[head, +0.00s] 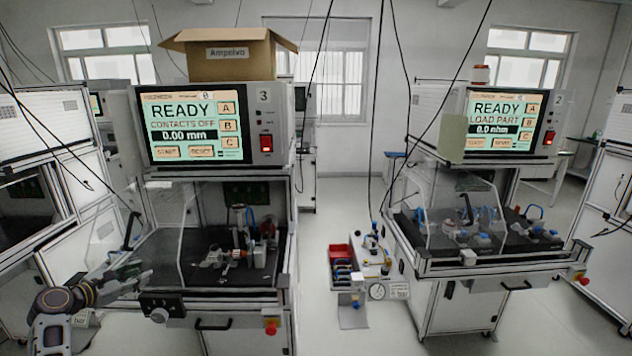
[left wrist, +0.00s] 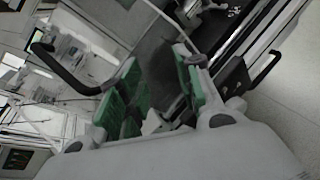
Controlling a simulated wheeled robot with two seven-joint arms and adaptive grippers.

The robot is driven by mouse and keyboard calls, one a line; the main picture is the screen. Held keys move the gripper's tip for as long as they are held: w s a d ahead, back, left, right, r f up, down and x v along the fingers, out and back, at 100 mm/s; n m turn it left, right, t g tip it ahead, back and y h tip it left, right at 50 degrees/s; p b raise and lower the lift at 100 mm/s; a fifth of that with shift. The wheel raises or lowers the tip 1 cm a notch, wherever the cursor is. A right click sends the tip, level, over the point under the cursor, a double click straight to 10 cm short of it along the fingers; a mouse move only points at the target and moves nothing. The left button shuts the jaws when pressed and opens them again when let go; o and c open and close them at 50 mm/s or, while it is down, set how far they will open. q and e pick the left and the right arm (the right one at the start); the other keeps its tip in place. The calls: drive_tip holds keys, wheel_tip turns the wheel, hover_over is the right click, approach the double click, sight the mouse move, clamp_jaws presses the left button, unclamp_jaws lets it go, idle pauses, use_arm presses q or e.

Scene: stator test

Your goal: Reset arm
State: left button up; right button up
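My left gripper (head: 138,276) is at the lower left in the head view, beside the front left corner of test station 3 (head: 215,297). In the left wrist view its two fingers with green pads (left wrist: 160,85) stand apart, with a dark surface showing between them. I see nothing held. The station's screen (head: 188,125) reads READY, CONTACTS OFF and 0.00 mm. Its clear cover (head: 160,250) has a black bent handle (head: 131,231), and a similar black bar shows in the left wrist view (left wrist: 62,68). My right gripper is in neither view.
A cardboard box (head: 229,58) sits on top of station 3. Station 2 (head: 480,262) stands at the right, its screen reading LOAD PART. A small stand with a red bin (head: 341,254) is between them. Dark cables hang down.

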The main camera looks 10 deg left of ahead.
use_arm(q)
drive_tip(key=s+d+f+m+g, duration=0.3)
drive_tip(key=d+f+m, duration=0.25)
drive_tip(key=d, duration=0.35)
drive_tip(key=s+d+f+m+g, duration=0.2)
drive_tip(key=d+f+m, duration=0.35)
drive_tip(key=d, duration=0.35)
drive_tip(key=s+d+f+m+g, duration=0.3)
drive_tip(key=d+f+m, duration=0.2)
drive_tip(key=d+m, duration=0.25)
drive_tip(key=s+d+m+g, duration=0.3)
drive_tip(key=s+d+m, duration=1.2)
drive_tip(key=d, duration=0.5)
drive_tip(key=s+f+n+g, duration=0.1)
drive_tip(key=s+f, duration=0.1)
drive_tip(key=f, duration=1.4)
drive_tip(key=s+f, duration=0.2)
drive_tip(key=f, duration=1.5)
drive_tip(key=s+a+f, duration=0.2)
drive_tip(key=s+f, duration=0.7)
drive_tip(key=s, duration=0.2)
drive_tip(key=s+a+f+g+y, duration=0.1)
drive_tip(key=s+a+f, duration=0.2)
drive_tip(key=s+f, duration=0.7)
drive_tip(key=shift+s, duration=0.45)
